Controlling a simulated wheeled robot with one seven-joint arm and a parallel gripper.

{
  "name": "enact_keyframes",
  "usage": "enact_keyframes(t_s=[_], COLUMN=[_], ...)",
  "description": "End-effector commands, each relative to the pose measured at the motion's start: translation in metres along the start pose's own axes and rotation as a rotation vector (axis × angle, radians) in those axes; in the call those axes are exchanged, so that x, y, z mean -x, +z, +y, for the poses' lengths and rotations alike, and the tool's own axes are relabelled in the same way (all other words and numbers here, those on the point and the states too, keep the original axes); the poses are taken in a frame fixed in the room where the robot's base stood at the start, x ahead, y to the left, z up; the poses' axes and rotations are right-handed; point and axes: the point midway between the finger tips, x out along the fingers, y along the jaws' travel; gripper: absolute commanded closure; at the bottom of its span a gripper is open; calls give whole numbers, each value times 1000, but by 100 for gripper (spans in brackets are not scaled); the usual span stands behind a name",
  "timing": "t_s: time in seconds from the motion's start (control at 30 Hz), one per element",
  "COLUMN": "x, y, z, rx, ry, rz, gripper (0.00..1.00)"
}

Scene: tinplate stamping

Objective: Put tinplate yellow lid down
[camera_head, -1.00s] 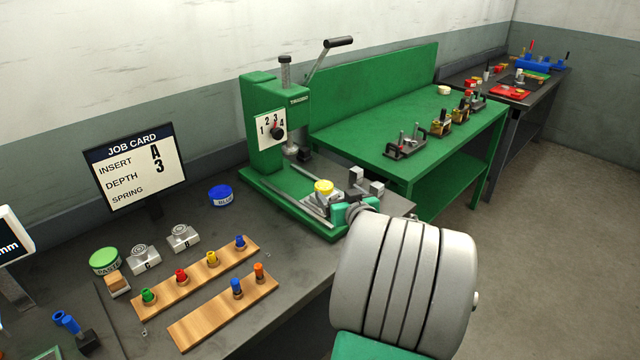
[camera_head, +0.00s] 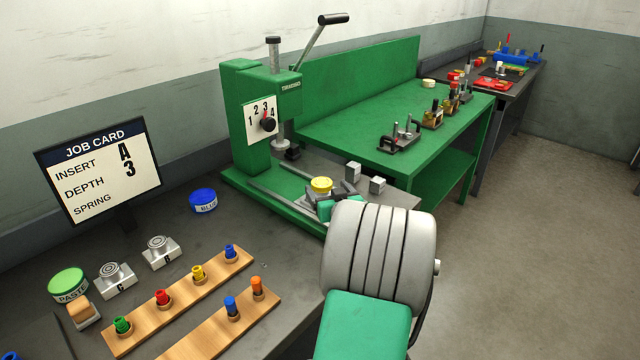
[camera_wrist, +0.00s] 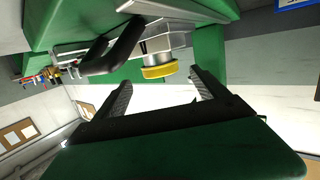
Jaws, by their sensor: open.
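The yellow lid (camera_head: 321,185) is a small round disc. It sits on a grey metal block at the front of the green press (camera_head: 247,130). In the wrist view the yellow lid (camera_wrist: 160,70) shows against a silver faceted piece, just past my fingertips and between their lines. My gripper (camera_wrist: 164,90) is open and empty, with a finger on either side and a visible gap to the lid. In the head view my gripper (camera_head: 327,208) is close to the lid's near side, partly hidden by my wrist.
Two grey blocks (camera_head: 364,179) stand right of the lid. A blue tin (camera_head: 203,201), a job card (camera_head: 98,170) and wooden peg racks (camera_head: 180,300) are at left. A green bench (camera_head: 370,120) with several fixtures stands behind. The press lever (camera_head: 320,45) rises above.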

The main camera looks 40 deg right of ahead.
Motion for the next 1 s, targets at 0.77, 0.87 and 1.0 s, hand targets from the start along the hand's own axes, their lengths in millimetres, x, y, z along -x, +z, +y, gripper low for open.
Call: enact_keyframes(t_s=[0.77, 0.87, 1.0], x=[-36, -36, -36], y=[1, 1, 1], z=[-4, -4, -4], rx=[0, 0, 0], ry=[-5, -5, -5], rz=[-1, -1, -1], gripper=[45, 53, 64])
